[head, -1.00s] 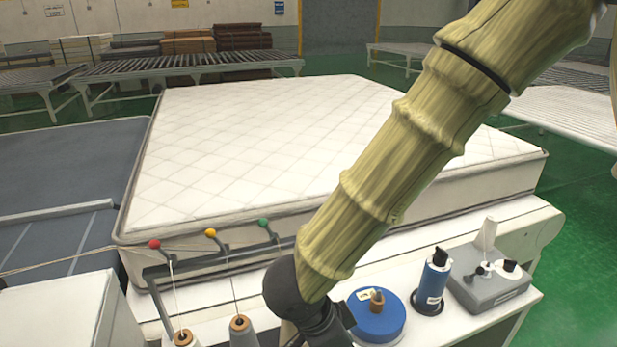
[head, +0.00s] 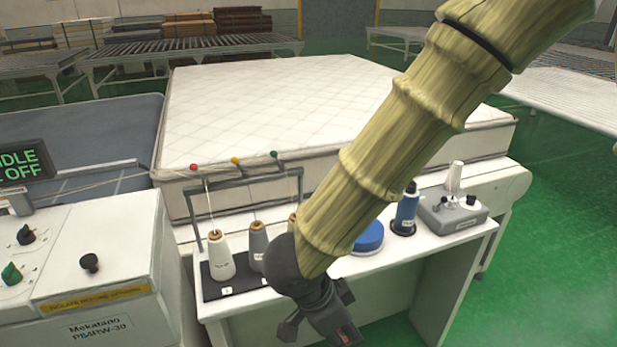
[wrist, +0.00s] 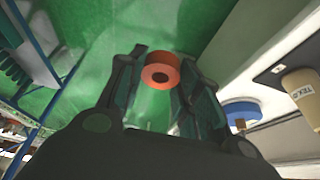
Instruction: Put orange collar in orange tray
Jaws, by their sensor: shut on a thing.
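The orange collar (wrist: 161,66), a short ring with a dark centre hole, sits between the fingertips of my gripper (wrist: 161,56) in the wrist view. My gripper is shut on it and holds it clear over green floor. In the head view my gripper (head: 335,322) is low in front of the white table, pointing down and right. The collar is hard to make out there; only a small orange-red patch shows at the fingertips. I see no orange tray in either view.
The white table (head: 425,242) holds thread cones (head: 220,258), a blue round piece (head: 368,236), a blue bottle-like spool (head: 405,210) and a grey device (head: 452,214). A control cabinet (head: 95,265) stands at left. A mattress (head: 300,105) lies behind. Green floor at right is open.

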